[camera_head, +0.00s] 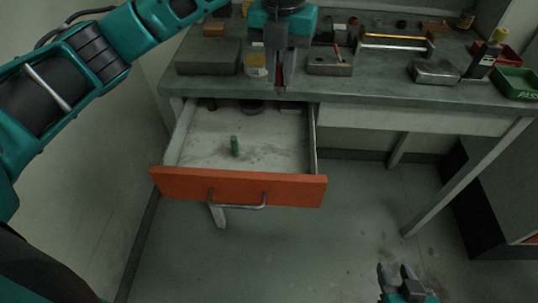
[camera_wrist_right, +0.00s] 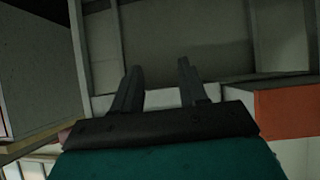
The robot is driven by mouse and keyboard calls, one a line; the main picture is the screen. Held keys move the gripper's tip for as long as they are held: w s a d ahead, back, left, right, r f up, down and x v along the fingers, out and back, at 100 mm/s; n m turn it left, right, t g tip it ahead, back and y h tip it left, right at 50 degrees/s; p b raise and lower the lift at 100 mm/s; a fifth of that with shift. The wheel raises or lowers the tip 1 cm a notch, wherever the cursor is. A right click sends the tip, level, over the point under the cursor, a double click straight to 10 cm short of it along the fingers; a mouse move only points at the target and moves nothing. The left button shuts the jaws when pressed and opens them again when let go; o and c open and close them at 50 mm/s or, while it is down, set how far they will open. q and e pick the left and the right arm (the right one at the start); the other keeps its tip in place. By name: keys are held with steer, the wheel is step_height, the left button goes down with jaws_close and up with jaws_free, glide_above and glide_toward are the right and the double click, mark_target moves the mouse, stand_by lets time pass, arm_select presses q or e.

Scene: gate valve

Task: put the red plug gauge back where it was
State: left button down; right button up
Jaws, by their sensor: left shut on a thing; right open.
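My left gripper (camera_head: 280,84) points down at the front edge of the workbench, above the back of the open drawer (camera_head: 238,187). It is shut on a thin, dark reddish piece, which looks like the red plug gauge; the fingers hide most of it. A green plug-like piece (camera_head: 234,146) stands upright on the drawer floor. My right gripper (camera_head: 396,268) is open and empty, low over the floor at the front right. Its two parted fingers also show in the right wrist view (camera_wrist_right: 160,85).
On the workbench (camera_head: 375,93) are a grey block (camera_head: 208,56), a pale tin (camera_head: 256,66), a metal block with a slim red piece (camera_head: 330,66), a metal box (camera_head: 435,72), a dark bottle (camera_head: 485,58) and a green tray (camera_head: 516,83). Most of the drawer floor is bare.

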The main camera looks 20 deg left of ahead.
arm_select(q)
steer(key=shift+f+b, duration=1.3)
steer(key=shift+f, duration=8.3)
steer(key=shift+f, duration=0.1)
steer(key=c, duration=1.1)
jaws_free()
steer(key=shift+r+p, duration=0.9)
steer(key=shift+r, duration=5.2)
